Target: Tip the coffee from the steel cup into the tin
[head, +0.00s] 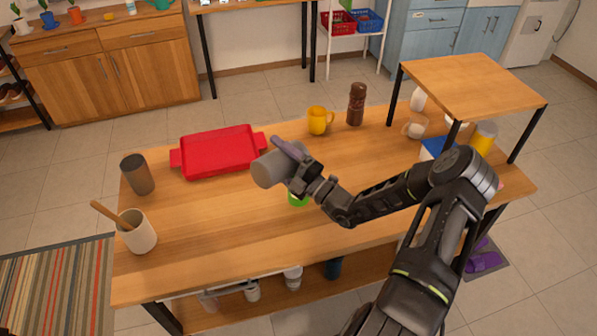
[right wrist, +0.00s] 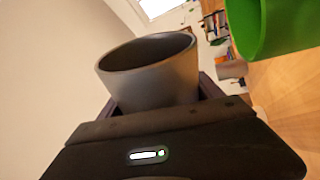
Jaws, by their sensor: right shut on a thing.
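My right gripper (head: 287,166) is shut on the grey steel cup (head: 270,169) and holds it above the middle of the table, tipped onto its side. In the right wrist view the cup (right wrist: 160,85) sits between the fingers and its inside looks dark; I cannot make out any coffee. A green container (head: 298,201), which I take to be the tin, is mostly hidden behind the gripper and cup in the head view. In the right wrist view the green tin (right wrist: 265,30) shows large, close to the cup but apart from it. My left gripper is out of view.
A red tray (head: 217,153) lies behind the cup. A dark tumbler (head: 138,175) and a cream pot with a wooden spoon (head: 138,236) stand at the left. A yellow mug (head: 319,121) and a brown jar (head: 356,104) stand behind; a raised wooden shelf (head: 475,82) stands right.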

